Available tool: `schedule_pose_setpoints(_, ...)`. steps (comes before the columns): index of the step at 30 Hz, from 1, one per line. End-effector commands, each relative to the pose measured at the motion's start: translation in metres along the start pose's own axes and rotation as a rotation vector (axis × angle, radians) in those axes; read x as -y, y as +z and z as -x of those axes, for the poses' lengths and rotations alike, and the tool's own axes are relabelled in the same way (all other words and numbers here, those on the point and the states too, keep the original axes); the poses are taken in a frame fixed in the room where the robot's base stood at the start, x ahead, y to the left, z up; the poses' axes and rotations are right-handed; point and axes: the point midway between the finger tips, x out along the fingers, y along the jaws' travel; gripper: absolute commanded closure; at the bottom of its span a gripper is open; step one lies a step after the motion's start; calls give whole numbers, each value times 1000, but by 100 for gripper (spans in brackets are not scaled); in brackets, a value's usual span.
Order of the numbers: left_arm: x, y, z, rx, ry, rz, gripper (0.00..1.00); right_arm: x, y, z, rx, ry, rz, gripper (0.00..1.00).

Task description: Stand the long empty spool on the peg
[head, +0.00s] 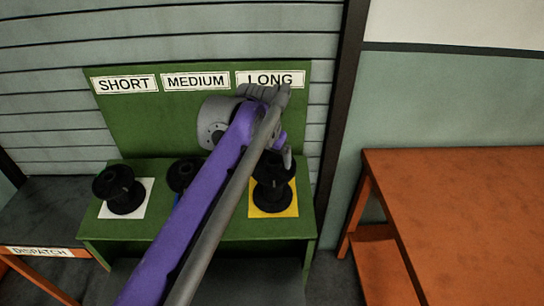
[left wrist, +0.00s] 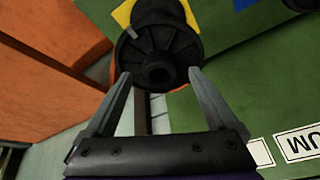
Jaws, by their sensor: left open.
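The black spool under the LONG sign (head: 272,198) stands upright on a yellow square (head: 289,210) on the green stand, partly hidden by my left arm. It also shows in the left wrist view (left wrist: 160,52), with its round flange and centre hole towards the camera. My left gripper (left wrist: 160,76) is open, its fingers either side of the flange's near edge; I cannot tell whether they touch it. In the head view one finger shows just above the spool. My right gripper is not in view. I cannot make out a peg.
A black spool (head: 121,190) stands on a white square (head: 143,207) at the left. Another spool (head: 184,174) stands mid-stand, partly behind my arm. The green backboard (head: 170,120) rises behind. An orange table (head: 470,205) is at the right, a dispatch bench (head: 40,215) at the left.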

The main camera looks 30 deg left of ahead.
Motion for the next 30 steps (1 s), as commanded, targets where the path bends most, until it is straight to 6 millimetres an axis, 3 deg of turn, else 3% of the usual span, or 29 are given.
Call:
schedule_pose_setpoints(15,0,0,91,-1,0,0,9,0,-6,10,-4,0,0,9)
schedule_pose_setpoints(21,0,0,105,0,0,0,9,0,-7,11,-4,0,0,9)
schedule_pose_setpoints(30,0,0,105,0,0,0,9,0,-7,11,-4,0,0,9)
